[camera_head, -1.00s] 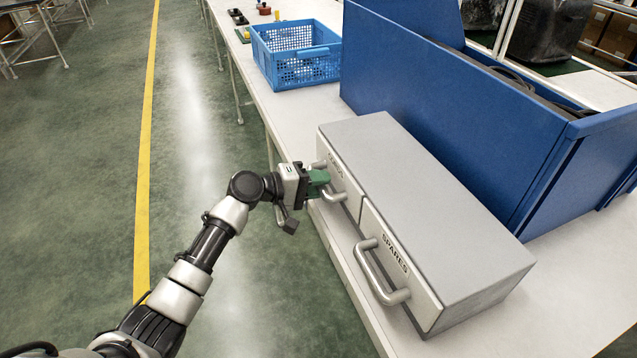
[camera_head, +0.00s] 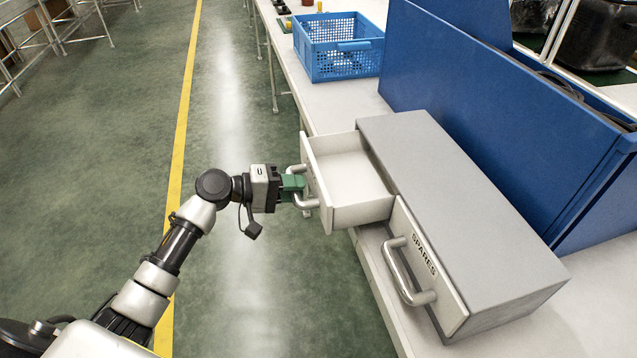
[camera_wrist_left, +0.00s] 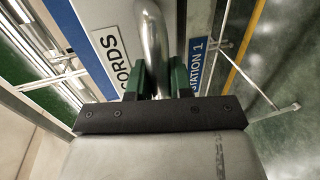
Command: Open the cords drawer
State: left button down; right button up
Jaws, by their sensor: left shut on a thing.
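The cords drawer (camera_head: 362,209) is pulled well out of the grey two-drawer cabinet (camera_head: 455,185), and its visible inside looks empty. Its label "CORDS" (camera_wrist_left: 110,55) shows in the left wrist view, beside the metal handle (camera_wrist_left: 151,45). My left gripper (camera_head: 294,187) is shut on that handle, with green fingers (camera_wrist_left: 157,80) on both sides of the bar. The spares drawer (camera_head: 428,270) beside it is closed, with its own handle (camera_head: 398,270) free. My right gripper is not in view.
The cabinet stands on a long white table (camera_head: 345,103). A blue perforated basket (camera_head: 338,50) stands farther back on the table. A tall blue panel (camera_head: 490,105) rises behind the cabinet.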

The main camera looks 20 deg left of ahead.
pick_arm(q)
jog(key=shift+s+a, duration=0.1)
jog(key=shift+s, duration=0.05)
jog(key=c, duration=1.3)
grip_release()
jog(key=shift+o, duration=1.4)
jog(key=b+v, duration=0.1)
jog(key=v, duration=0.9)
jog(key=shift+s+a+b, duration=0.2)
jog(key=shift+a+b, duration=0.15)
jog(key=shift+r, duration=0.1)
